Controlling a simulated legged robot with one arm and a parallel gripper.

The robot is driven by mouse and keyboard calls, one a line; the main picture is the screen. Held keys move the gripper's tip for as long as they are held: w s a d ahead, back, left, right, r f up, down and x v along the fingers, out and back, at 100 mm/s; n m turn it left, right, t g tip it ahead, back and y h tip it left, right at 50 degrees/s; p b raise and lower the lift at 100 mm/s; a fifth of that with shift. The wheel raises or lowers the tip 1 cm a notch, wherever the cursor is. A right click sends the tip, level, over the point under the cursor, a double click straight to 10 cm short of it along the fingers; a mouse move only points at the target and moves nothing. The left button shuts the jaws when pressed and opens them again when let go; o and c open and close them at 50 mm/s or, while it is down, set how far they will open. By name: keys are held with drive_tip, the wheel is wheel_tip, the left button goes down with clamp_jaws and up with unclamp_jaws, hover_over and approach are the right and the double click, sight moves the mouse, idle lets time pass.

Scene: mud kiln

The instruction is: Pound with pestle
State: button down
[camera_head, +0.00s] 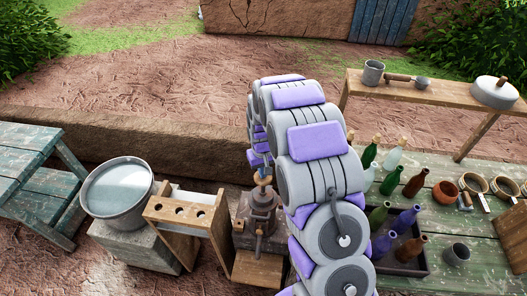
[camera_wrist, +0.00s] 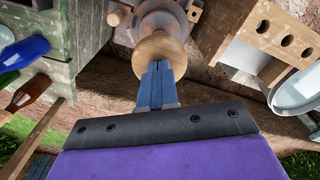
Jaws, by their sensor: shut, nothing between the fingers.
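The pestle's round wooden knob (camera_wrist: 165,52) shows at the top middle of the wrist view, above a grey metal mortar-like body (camera_wrist: 163,17). In the head view the knob (camera_head: 263,178) stands upright over the dark metal body (camera_head: 262,203), left of my arm. My gripper (camera_wrist: 159,70) has blue fingers that are shut together, with nothing between them. Their tips are at the knob's near edge; I cannot tell whether they touch it. My arm hides most of the gripper in the head view.
A metal basin (camera_head: 118,188) and a wooden rack with holes (camera_head: 182,213) stand to the left. Bottles in a dark crate (camera_head: 417,266) stand on the green table (camera_head: 480,262) at right. A low mud wall (camera_head: 120,140) runs behind.

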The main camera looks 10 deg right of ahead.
wheel_tip(320, 180, up, 14)
drive_tip(key=p, duration=0.2)
idle(0.4)
wheel_tip(320, 180, down, 19)
drive_tip(key=b, duration=0.4)
drive_tip(key=shift+s, duration=0.1)
wheel_tip(320, 180, up, 19)
drive_tip(key=p, duration=0.3)
drive_tip(key=shift+r+p, duration=0.15)
drive_tip(key=shift+p, duration=0.25)
idle(1.1)
wheel_tip(320, 180, up, 5)
drive_tip(key=shift+p, duration=0.6)
idle(0.6)
